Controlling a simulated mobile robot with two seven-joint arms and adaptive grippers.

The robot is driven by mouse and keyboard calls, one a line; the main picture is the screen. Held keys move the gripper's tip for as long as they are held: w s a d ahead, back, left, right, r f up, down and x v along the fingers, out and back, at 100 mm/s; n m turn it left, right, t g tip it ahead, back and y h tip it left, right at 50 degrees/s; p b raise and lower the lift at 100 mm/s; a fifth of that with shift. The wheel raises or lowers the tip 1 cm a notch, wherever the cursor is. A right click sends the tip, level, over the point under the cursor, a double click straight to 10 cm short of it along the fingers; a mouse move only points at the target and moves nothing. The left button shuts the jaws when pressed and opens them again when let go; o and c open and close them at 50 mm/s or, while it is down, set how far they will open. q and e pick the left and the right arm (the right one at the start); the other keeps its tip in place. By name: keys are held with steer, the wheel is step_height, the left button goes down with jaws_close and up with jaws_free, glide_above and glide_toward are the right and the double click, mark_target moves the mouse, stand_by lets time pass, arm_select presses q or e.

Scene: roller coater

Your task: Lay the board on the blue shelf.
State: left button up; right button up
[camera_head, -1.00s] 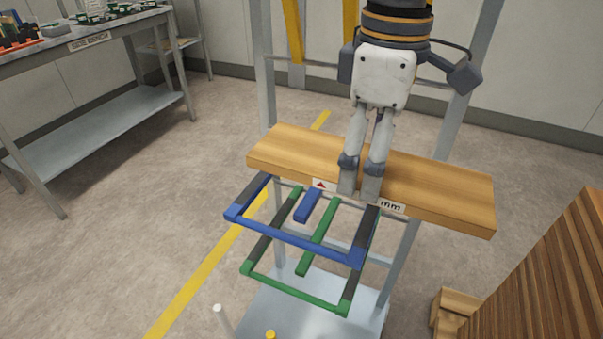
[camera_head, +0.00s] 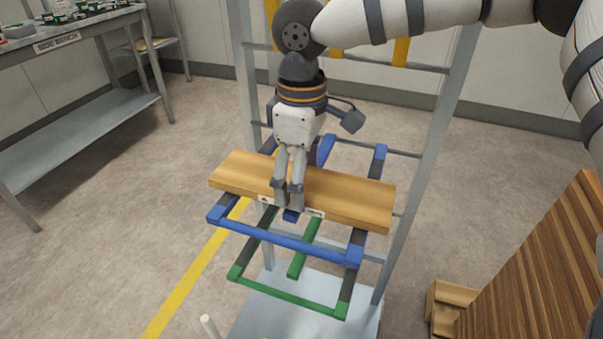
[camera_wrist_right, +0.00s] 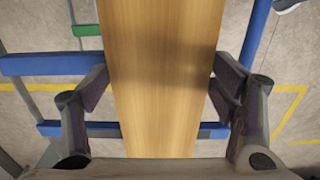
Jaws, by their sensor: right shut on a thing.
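The wooden board (camera_head: 345,196) lies flat across the blue shelf (camera_head: 285,238), an open frame of blue bars on the grey rack. My right gripper (camera_head: 289,204) points down and is shut on the board near its middle, with a finger on each side in the right wrist view (camera_wrist_right: 162,75). The board's two ends reach out past the side bars of the shelf. Blue bars show behind and in front of the board. I cannot tell whether the board touches the bars or hangs just above them. My left gripper is not in view.
A green shelf frame (camera_head: 288,295) sits below the blue one. The rack's grey uprights (camera_head: 425,165) stand on both sides. A slatted wooden stack (camera_head: 545,270) is at the right, and a side bench (camera_head: 70,42) is at the far left.

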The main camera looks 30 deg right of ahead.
steer(key=shift+f, duration=0.1)
steer(key=o, duration=1.4)
steer(key=shift+o, duration=0.2)
step_height(320, 180, up, 12)
steer(key=shift+b, duration=0.3)
